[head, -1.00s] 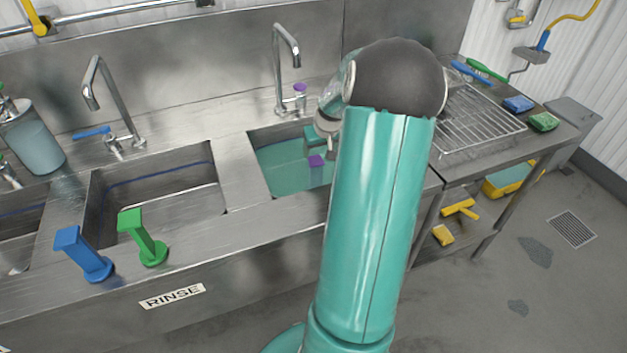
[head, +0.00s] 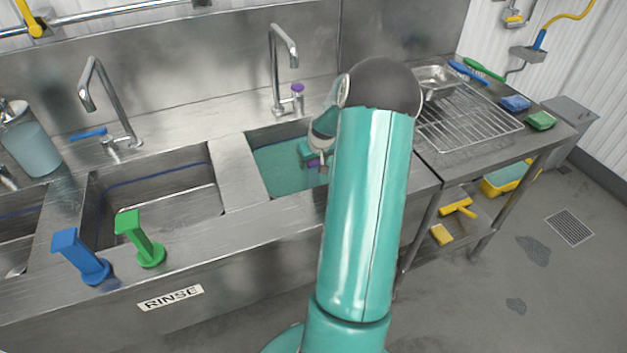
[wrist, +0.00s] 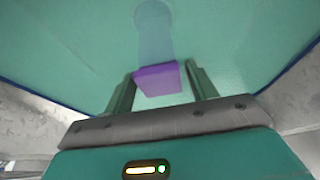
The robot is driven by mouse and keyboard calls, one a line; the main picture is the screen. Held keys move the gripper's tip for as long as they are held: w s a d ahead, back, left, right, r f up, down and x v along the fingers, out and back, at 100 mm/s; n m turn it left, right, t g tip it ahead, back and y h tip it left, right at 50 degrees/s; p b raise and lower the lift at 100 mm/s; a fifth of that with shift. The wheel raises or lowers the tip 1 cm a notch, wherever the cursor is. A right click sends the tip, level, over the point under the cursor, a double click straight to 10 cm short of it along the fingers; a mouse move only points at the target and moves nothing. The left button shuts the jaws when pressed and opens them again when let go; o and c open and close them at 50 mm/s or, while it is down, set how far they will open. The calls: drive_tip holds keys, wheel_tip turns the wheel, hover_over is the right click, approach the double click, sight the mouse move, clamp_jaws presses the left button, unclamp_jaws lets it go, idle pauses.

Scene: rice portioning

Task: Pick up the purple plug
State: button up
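The purple plug (head: 314,163) is in the water-filled right sink basin (head: 262,170). In the wrist view, its purple block-shaped handle (wrist: 158,79) lies between my two fingers, and a bluish stem and round end show through the water beyond it. My gripper (wrist: 160,72) is open, with one finger on each side of the handle and a narrow gap visible at the right. In the head view, my gripper (head: 309,152) is low in the basin beside the plug, partly hidden by my arm.
A blue plug (head: 82,258) and a green plug (head: 140,240) stand on the front ledge at the left. A faucet (head: 282,65) with a purple knob (head: 297,88) rises behind the basin. A wire rack (head: 465,120) and a metal pan (head: 436,77) are at the right.

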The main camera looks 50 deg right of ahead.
clamp_jaws()
drive_tip(key=shift+r, duration=0.1)
